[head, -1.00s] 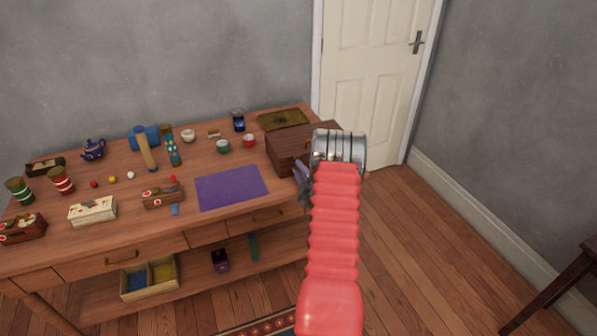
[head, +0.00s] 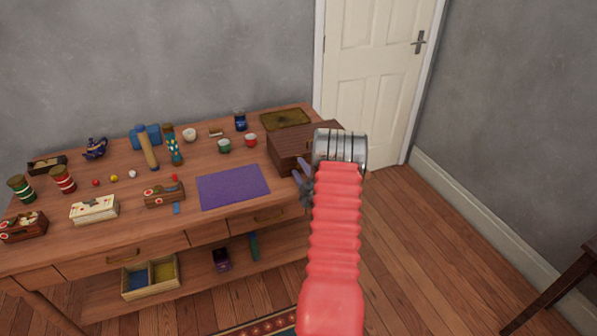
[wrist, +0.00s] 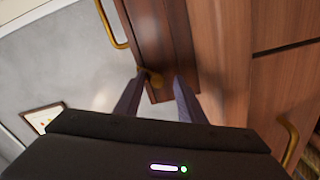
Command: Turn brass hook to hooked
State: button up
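The brass hook (wrist: 153,79) shows in the wrist view as a small rounded brass piece at the edge of the dark wooden box (wrist: 160,35). My gripper (wrist: 162,76) is open, with one finger on each side of the hook and gaps visible between. Whether the fingers touch the box cannot be told. In the head view the box (head: 290,150) stands at the right end of the table, and my gripper (head: 304,182) is at its front, partly hidden behind my arm. The hook cannot be made out there.
The wooden table (head: 180,232) carries a purple mat (head: 232,187), a blue teapot (head: 95,148), cups and several small items left of the box. A brass handle (wrist: 288,138) shows at lower right in the wrist view.

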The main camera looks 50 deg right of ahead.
jog(key=v, duration=1.3)
jog(key=shift+s+a, duration=0.15)
jog(key=shift+s, duration=0.2)
jog(key=shift+f, duration=0.1)
